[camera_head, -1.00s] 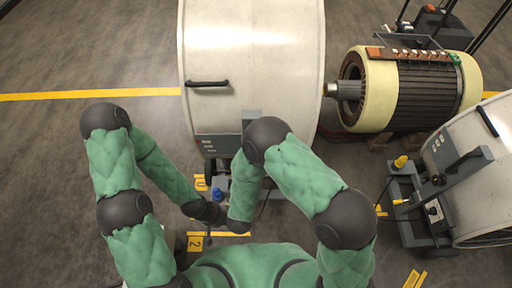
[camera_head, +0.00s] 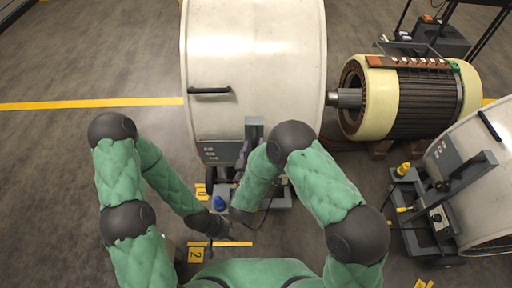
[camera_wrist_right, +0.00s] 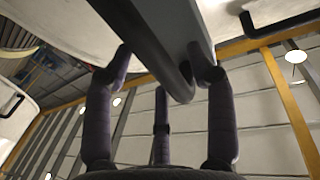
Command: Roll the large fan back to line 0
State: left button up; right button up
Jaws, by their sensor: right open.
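The large fan, a big pale drum (camera_head: 255,60) with a black side handle, stands ahead of me in the head view. Its grey upright post (camera_head: 254,130) and wheeled base (camera_head: 275,198) face me. A yellow floor tag marked 0 (camera_head: 201,191) lies left of the base; line 0 itself is mostly hidden. My right gripper (camera_head: 241,160) is by the post, partly hidden by my forearm. In the right wrist view its open fingers (camera_wrist_right: 160,75) stand around a grey bar; contact is unclear. My left gripper (camera_head: 224,232) hangs low near the base; its jaws are too small to read.
A yellow tag marked 2 (camera_head: 196,254) and its line (camera_head: 233,244) lie nearer me. A cream motor (camera_head: 410,95) stands right of the fan. A second fan (camera_head: 480,165) on a grey cart stands at right. The floor at left is clear.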

jog(key=shift+w+d, duration=0.1)
jog(key=shift+w, duration=0.45)
grip_shut()
jog(key=shift+w, duration=0.1)
